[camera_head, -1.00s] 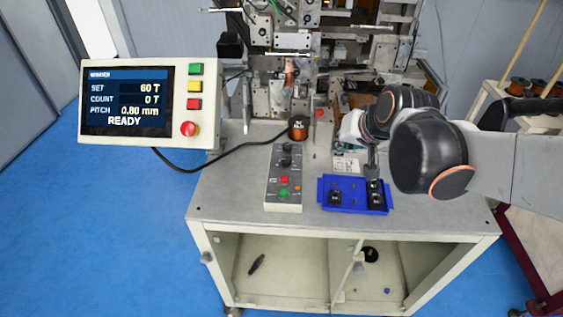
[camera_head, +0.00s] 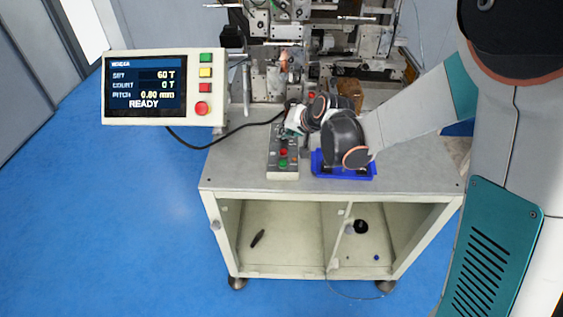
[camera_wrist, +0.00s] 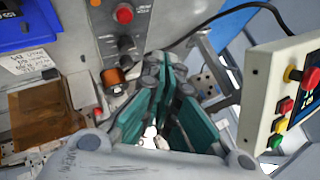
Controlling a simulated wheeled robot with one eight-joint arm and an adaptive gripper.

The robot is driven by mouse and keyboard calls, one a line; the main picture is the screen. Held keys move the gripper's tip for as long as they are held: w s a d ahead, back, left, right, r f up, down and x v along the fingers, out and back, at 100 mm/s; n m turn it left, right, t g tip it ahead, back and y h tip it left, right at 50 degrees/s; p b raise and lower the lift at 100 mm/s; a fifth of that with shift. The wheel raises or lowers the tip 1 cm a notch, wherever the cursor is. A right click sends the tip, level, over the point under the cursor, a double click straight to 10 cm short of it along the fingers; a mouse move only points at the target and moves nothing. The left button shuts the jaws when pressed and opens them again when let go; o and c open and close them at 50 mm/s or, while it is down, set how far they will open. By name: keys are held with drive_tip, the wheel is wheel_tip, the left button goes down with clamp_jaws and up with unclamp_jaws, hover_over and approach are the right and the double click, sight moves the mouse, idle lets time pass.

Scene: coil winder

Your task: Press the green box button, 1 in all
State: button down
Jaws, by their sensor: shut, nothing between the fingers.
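A grey control box (camera_head: 270,165) lies on the bench with a green button (camera_head: 283,163) near its front end and a red button (camera_head: 283,153) just behind it. In the wrist view the box (camera_wrist: 85,25) shows a red button (camera_wrist: 124,14) and a black knob (camera_wrist: 125,42); I cannot make out its green button there. My gripper (camera_head: 291,129) is over the box's rear part, behind the green button and apart from it. Its teal fingers (camera_wrist: 160,80) are shut and empty in the wrist view.
The screen panel (camera_head: 163,57) reads READY, count 0 T, with its own green button (camera_head: 206,58). A blue tray (camera_head: 318,171) lies right of the box, partly under my arm. A copper spool (camera_wrist: 112,78) stands near the box's rear. The winder (camera_head: 330,45) rises behind.

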sight(285, 161)
drive_tip(key=shift+f, duration=0.15)
wheel_tip(285, 161, down, 8)
drive_tip(key=b, duration=0.6)
drive_tip(key=shift+f, duration=0.25)
drive_tip(key=shift+f+b, duration=0.15)
drive_tip(key=shift+b, duration=0.15)
idle(1.1)
drive_tip(key=shift+f+b, duration=0.25)
drive_tip(key=shift+b, duration=0.05)
